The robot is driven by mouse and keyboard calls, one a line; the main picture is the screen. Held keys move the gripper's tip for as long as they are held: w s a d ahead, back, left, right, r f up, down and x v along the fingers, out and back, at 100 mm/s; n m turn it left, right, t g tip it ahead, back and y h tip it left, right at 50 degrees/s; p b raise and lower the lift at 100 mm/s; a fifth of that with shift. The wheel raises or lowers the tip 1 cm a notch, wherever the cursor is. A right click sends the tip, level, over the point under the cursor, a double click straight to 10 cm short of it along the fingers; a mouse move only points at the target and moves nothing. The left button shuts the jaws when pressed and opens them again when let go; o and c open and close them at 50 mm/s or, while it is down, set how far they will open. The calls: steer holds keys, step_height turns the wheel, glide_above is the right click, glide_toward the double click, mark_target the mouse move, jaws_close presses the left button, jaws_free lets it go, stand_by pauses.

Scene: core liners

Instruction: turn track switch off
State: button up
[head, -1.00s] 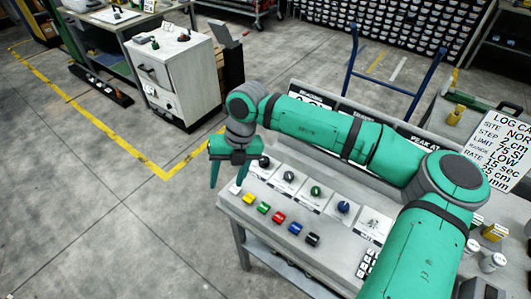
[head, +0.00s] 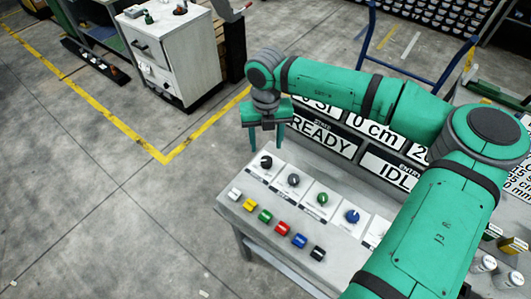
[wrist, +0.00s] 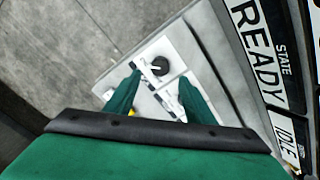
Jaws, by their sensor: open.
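A grey console (head: 226,204) carries a row of rotary knobs on white label plates: a black knob (head: 266,162), a dark grey knob (head: 293,180), a green knob (head: 323,199) and a blue knob (head: 352,216). The plate lettering is too small to read, so I cannot tell which is the track switch. My gripper (head: 267,147) is open and empty, pointing down above and just behind the black knob. In the wrist view the black knob (wrist: 159,66) shows just beyond the gap between my open fingers (wrist: 158,97).
Several coloured buttons, including a red one (head: 282,228), line the console's front edge. Display boards reading READY (head: 322,137) and IDLE stand behind the knobs. A white cabinet (head: 170,55) stands back left. The floor on the left is clear.

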mark_target(266, 160)
steer(key=f, duration=0.6)
steer(key=shift+s+d, duration=0.1)
steer(key=shift+s, duration=0.15)
steer(key=shift+w+f, duration=0.15)
steer(key=shift+f, duration=0.6)
steer(key=c, duration=1.1)
